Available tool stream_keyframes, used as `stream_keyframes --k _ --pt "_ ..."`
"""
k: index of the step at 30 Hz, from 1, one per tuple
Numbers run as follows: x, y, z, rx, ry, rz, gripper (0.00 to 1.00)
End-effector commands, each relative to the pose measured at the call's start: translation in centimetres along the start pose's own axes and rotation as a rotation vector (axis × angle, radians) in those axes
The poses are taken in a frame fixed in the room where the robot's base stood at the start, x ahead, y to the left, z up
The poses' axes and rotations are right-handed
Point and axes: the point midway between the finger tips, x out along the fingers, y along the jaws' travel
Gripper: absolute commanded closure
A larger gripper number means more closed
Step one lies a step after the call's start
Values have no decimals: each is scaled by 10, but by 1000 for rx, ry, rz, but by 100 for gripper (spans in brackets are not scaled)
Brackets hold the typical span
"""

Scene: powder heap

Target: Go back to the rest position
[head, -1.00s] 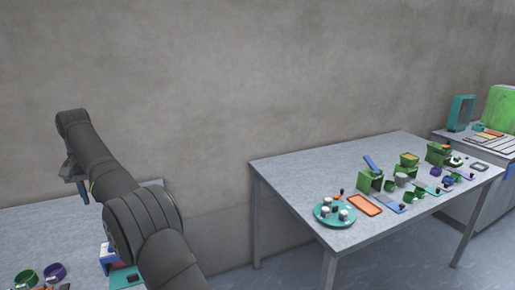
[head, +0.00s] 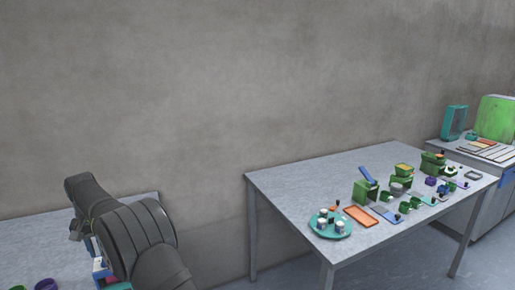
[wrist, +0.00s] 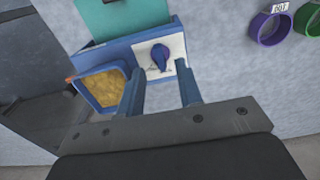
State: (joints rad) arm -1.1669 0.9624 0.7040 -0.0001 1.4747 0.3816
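In the wrist view, my gripper (wrist: 160,83) has its two blue fingers apart with nothing between them. Beyond the fingertips is a blue device (wrist: 110,50) with a dark blue knob (wrist: 160,57) on a white plate. A blue-rimmed tray of yellow powder (wrist: 103,86) sits at its left, partly beside the left finger.
A purple ring (wrist: 268,27) and a green ring (wrist: 312,18) lie on the left table (head: 30,240). A teal panel (wrist: 120,15) adjoins the device. The right table (head: 290,185) holds a teal plate (head: 318,234) and several small items. Between the tables is a gap.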

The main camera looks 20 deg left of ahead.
Motion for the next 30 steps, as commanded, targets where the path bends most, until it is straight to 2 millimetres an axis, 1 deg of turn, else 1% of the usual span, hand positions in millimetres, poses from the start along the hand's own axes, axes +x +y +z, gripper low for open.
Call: stream_keyframes --k 1,3,7,11,19,22,25,29,30 --pt "9 0 0 0 -3 1 67" --pt "18 0 0 0 -2 1 67" --pt "28 0 0 0 -2 1 67" --pt "32 0 0 0 0 0 67" --pt "33 0 0 0 0 0 67" --pt "31 0 0 0 0 0 67" --pt "23 0 0 0 1 0 67" --pt "3 0 -1 0 2 -1 67" --pt "-5 0 -1 0 4 -2 67"
